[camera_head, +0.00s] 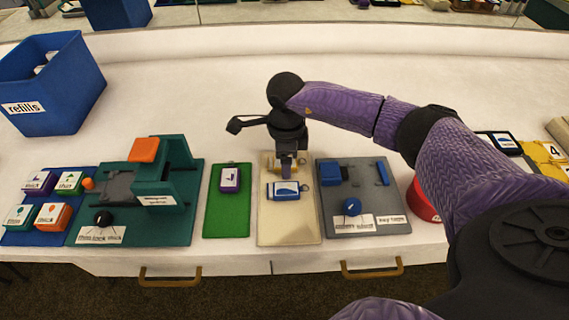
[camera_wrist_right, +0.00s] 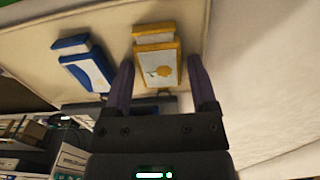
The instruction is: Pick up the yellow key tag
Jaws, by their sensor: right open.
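In the head view the yellow key tag (camera_head: 271,164) is partly hidden behind my right gripper (camera_head: 287,172). In the wrist view my right gripper (camera_wrist_right: 161,72) is open, with one dark finger on each side of the tag. I cannot tell whether the fingers touch it. A blue key tag (camera_head: 284,191) lies on the same mat, nearer the front edge; it also shows in the wrist view (camera_wrist_right: 84,68). My left gripper is out of view.
A green mat with a purple tag (camera_head: 230,180) lies to the left. A grey-blue board (camera_head: 375,200) lies to the right, beside a red object (camera_head: 423,201). A teal device (camera_head: 172,170) and a blue refills bin (camera_head: 62,90) stand further left. The table behind is clear.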

